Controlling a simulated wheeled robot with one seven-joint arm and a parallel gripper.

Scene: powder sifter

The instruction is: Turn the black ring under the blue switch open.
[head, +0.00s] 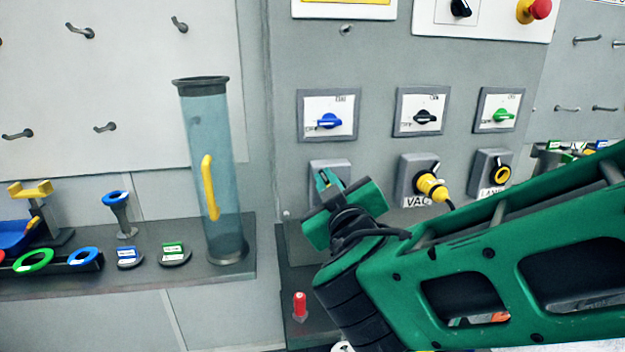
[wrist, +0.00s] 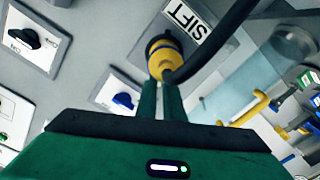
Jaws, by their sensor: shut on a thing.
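The blue switch (head: 330,121) is on a white plate on the grey panel; it also shows in the wrist view (wrist: 123,101). Below it is a grey socket box (head: 330,167), largely covered by my gripper in the head view. In the wrist view, a yellow plug (wrist: 157,66) with a black cable (wrist: 215,42) sits at the socket beside the SIFT label (wrist: 185,20).
To the right, a VAC socket holds another yellow plug (head: 430,186), and a further socket (head: 498,174) has a yellow ring. A clear blue tube (head: 210,150) with a yellow handle stands on the shelf at left. A red-capped item (head: 300,304) stands below my gripper.

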